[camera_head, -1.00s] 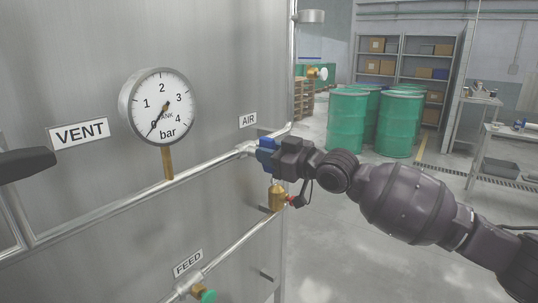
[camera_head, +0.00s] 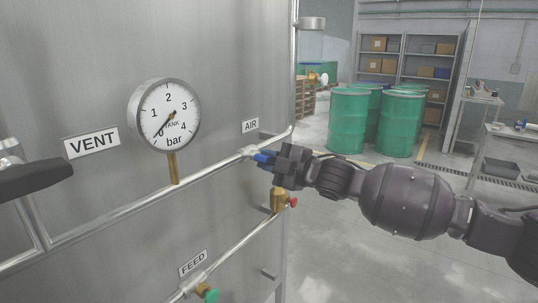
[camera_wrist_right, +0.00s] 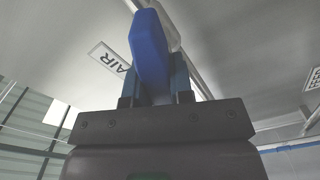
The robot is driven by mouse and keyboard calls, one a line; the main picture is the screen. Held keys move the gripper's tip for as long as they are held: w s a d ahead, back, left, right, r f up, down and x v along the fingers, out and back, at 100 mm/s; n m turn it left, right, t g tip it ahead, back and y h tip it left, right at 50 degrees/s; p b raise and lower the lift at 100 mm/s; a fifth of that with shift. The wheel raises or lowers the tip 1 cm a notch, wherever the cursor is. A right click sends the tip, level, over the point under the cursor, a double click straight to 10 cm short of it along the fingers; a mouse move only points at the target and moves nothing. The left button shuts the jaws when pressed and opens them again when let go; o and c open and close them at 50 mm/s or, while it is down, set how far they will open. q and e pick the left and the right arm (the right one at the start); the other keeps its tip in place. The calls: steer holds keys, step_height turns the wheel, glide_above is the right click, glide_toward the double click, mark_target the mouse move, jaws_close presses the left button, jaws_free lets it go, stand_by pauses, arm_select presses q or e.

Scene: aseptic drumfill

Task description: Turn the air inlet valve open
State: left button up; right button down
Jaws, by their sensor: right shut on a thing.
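The air inlet valve is on the pipe below the AIR label (camera_head: 250,125). Its blue handle (camera_head: 264,158) points out from the pipe toward my arm. My right gripper (camera_head: 273,160) is shut on this handle. In the right wrist view, the blue handle (camera_wrist_right: 149,48) stands between the two fingers of my right gripper (camera_wrist_right: 157,85), with the pipe behind it. The fingers hide part of the handle, and I cannot tell its exact angle to the pipe. My left gripper is not in view.
The steel tank carries a pressure gauge (camera_head: 164,115) with its needle near the low end. A dark lever (camera_head: 33,180) juts out below the VENT label (camera_head: 91,143). A brass fitting (camera_head: 278,199) hangs just below my gripper. Green drums (camera_head: 347,121) stand behind on open floor.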

steer(key=shift+n+p, duration=0.35)
steer(key=shift+n, duration=0.45)
steer(key=shift+n+p, duration=0.3)
steer(key=shift+n, duration=0.4)
steer(key=shift+f+n, duration=0.15)
steer(key=shift+n, duration=0.35)
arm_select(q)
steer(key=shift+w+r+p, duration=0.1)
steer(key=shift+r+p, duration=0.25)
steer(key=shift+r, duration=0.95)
arm_select(e)
steer(key=shift+f+n, duration=0.15)
steer(key=shift+n, duration=0.35)
steer(key=c, duration=1)
jaws_free()
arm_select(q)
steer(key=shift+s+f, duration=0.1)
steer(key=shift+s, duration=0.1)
